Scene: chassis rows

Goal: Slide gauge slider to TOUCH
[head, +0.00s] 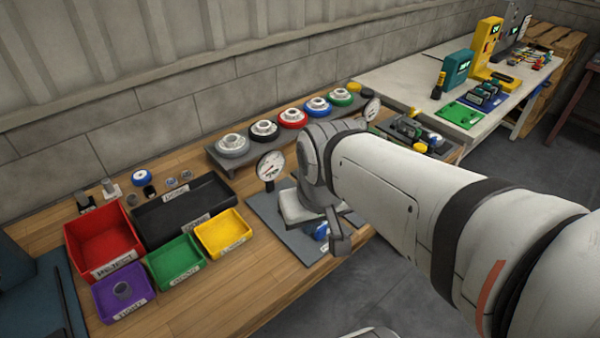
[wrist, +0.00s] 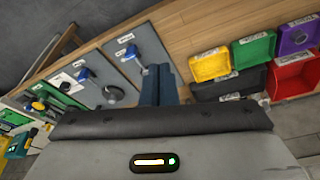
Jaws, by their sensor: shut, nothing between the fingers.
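A dial gauge (head: 270,166) with a white face stands at the back of a grey plate (head: 266,207) on the wooden bench. A blue knob (head: 321,231) shows at the plate's front, partly behind my gripper; it looks like the slider's handle, but I cannot be sure. In the wrist view a blue knob (wrist: 128,52) sits on a grey plate (wrist: 151,50), left of my fingers. My gripper (head: 340,243) hangs over the front right of the plate. Its fingers (wrist: 158,70) are shut and empty, apart from the knob. The TOUCH mark is not readable.
Red (head: 103,240), purple (head: 124,293), green (head: 175,261), yellow (head: 223,233) and black (head: 160,214) bins stand left. A grey rack (head: 222,160) with several coloured round parts lies behind. Other plates with knobs are close by in the wrist view. My arm hides the bench's right part.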

